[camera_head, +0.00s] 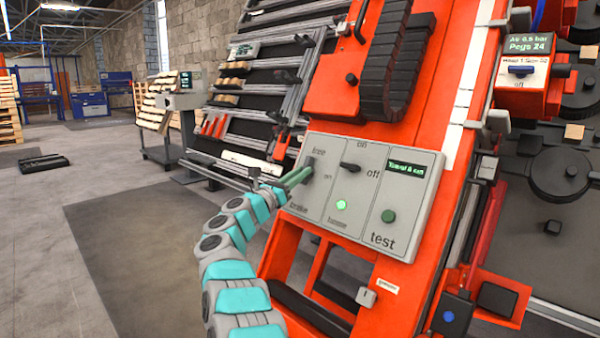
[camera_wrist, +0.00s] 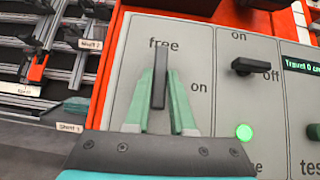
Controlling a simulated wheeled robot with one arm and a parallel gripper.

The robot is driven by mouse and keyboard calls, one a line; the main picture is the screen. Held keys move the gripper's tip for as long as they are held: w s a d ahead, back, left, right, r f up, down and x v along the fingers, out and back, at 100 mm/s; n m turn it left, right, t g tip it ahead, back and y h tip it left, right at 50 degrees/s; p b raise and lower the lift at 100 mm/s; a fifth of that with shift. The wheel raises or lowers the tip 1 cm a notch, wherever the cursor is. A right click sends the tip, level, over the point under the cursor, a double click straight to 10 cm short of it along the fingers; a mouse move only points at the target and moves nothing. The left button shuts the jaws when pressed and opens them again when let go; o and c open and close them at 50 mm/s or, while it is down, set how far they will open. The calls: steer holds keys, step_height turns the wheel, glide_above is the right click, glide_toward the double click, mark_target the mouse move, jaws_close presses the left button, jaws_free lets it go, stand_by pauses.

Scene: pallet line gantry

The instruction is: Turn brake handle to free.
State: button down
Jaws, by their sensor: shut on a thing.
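The brake handle is a dark lever (camera_wrist: 160,75) on the left section of a grey control panel (camera_wrist: 215,30). In the wrist view it stands upright, its upper end just below the printed word "free". My gripper (camera_wrist: 160,100) has its green fingers closed on both sides of the handle's lower part. In the head view my gripper (camera_head: 298,176) reaches the panel from the lower left, and the handle (camera_head: 309,162) shows just past the fingertips, below "free". The word "brake" is printed low on the same section. The handle's base is partly hidden by the fingers.
Right of the handle are a black on/off switch (camera_head: 350,167), a lit green lamp (camera_head: 341,205), a green test button (camera_head: 388,216) and a small display (camera_head: 405,168). The orange machine frame surrounds the panel. Open floor (camera_head: 130,240) lies to the left.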

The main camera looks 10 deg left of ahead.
steer(key=shift+w+f+m+g+h, duration=0.15)
steer(key=shift+m+g+h, duration=0.25)
steer(key=shift+m, duration=0.2)
steer(key=c, duration=0.8)
jaws_free()
steer(key=shift+o, duration=0.2)
steer(key=v, duration=0.8)
steer(key=shift+b, duration=0.3)
